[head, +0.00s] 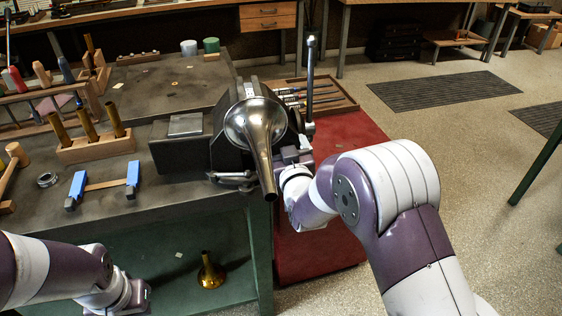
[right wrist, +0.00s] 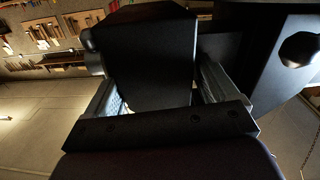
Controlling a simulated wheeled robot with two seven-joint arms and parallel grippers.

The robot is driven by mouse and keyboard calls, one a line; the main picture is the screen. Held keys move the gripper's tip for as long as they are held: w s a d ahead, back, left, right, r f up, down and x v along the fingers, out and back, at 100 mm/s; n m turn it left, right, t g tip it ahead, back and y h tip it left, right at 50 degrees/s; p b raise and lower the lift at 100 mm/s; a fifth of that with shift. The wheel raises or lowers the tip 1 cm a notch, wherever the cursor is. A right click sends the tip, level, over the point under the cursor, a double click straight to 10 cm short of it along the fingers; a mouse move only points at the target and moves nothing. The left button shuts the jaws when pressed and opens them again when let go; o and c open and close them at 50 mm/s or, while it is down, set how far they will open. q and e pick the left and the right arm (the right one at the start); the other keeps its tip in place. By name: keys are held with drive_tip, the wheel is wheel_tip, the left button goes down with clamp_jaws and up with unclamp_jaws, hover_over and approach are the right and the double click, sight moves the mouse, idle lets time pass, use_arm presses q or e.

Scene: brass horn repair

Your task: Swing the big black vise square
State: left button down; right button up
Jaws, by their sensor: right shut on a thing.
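The big black vise (head: 228,152) sits at the right front corner of the dark workbench. A silver horn-shaped bell (head: 256,124) is in front of it and hides much of it, its narrow end pointing down toward me. My right gripper (head: 291,154) is at the vise's right side, partly hidden by my own wrist. In the right wrist view its fingers (right wrist: 158,82) are on both sides of a black block (right wrist: 155,45), shut on this part of the vise. My left gripper (head: 132,298) is low at the left, in front of the bench; its fingers do not show clearly.
A wooden tray of tools (head: 330,96) lies on the red surface (head: 345,140) right of the vise. A blue-ended clamp (head: 105,184) and a wooden block with brass tubes (head: 95,148) are on the bench. A brass bell (head: 211,272) stands low in front.

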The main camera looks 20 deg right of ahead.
drive_tip(key=shift+w+d+n+y, duration=0.3)
drive_tip(key=shift+w+d+y, duration=0.1)
drive_tip(key=shift+w+y, duration=0.1)
drive_tip(key=shift+a+r, duration=0.1)
drive_tip(key=o, duration=1.3)
drive_tip(key=shift+c, duration=0.2)
drive_tip(key=shift+s, duration=0.1)
drive_tip(key=s, duration=1.2)
drive_tip(key=shift+s+d, duration=0.3)
drive_tip(key=shift+d, duration=0.05)
